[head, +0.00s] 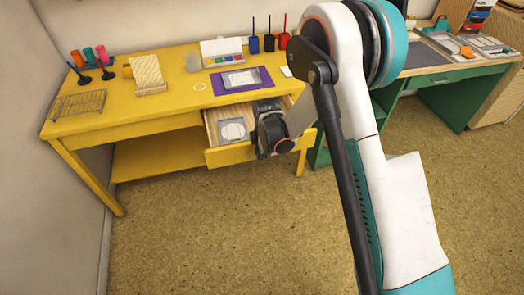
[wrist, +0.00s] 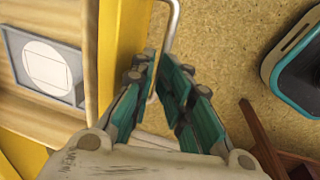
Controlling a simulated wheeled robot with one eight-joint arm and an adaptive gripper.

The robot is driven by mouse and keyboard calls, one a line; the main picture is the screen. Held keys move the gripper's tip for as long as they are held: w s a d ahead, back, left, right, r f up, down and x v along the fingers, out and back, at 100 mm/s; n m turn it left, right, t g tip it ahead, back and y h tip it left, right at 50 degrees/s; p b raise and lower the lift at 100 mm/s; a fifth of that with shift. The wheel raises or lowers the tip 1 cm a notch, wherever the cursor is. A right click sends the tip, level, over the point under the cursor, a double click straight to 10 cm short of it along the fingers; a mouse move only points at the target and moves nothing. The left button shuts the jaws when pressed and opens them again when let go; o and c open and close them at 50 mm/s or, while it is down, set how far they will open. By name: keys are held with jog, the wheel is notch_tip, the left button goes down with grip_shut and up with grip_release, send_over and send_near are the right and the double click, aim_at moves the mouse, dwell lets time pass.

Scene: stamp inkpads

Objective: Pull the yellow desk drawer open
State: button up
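The yellow desk drawer (head: 229,156) stands pulled out from the yellow desk (head: 150,131), its wooden inside showing. A grey plate with a white circle (head: 233,130) lies in it; the plate also shows in the wrist view (wrist: 46,66). In the wrist view the yellow drawer front (wrist: 112,45) runs beside a silver bar handle (wrist: 173,14). My gripper (wrist: 160,62) has its teal-padded fingers drawn together around the handle, with the bar passing between the fingertips. In the head view my wrist covers the drawer's right part, and the fingertips and handle are hidden.
The desk top holds a purple mat (head: 219,86), a paint box (head: 222,52), a wooden block (head: 147,73) and a wire rack (head: 79,104). A green desk (head: 438,77) stands to the right. The tan floor (head: 190,220) before the drawer is clear.

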dwell(0.3)
notch_tip(320, 180, up, 12)
jog(key=s, duration=0.2)
jog(key=shift+d+f, duration=0.15)
jog(key=shift+d, duration=0.15)
jog(key=shift+s, duration=0.1)
dwell(0.3)
jog(key=s+d+r+m+t, duration=0.1)
jog(key=s+d+r+m, duration=0.45)
jog(key=r, duration=0.35)
jog(key=s+d+r+m+t, duration=0.1)
jog(key=s+d+r+m, duration=0.4)
jog(key=r, duration=0.3)
jog(key=s+d+r+m+t, duration=0.1)
jog(key=s+d+m, duration=0.3)
jog(key=s, duration=0.4)
jog(key=s+d+r+m+t, duration=0.2)
jog(key=s+d+m, duration=0.3)
jog(key=s, duration=0.3)
jog(key=shift+s+r+m+h, duration=0.25)
jog(key=shift+s+m+h, duration=0.1)
jog(key=shift+m, duration=0.4)
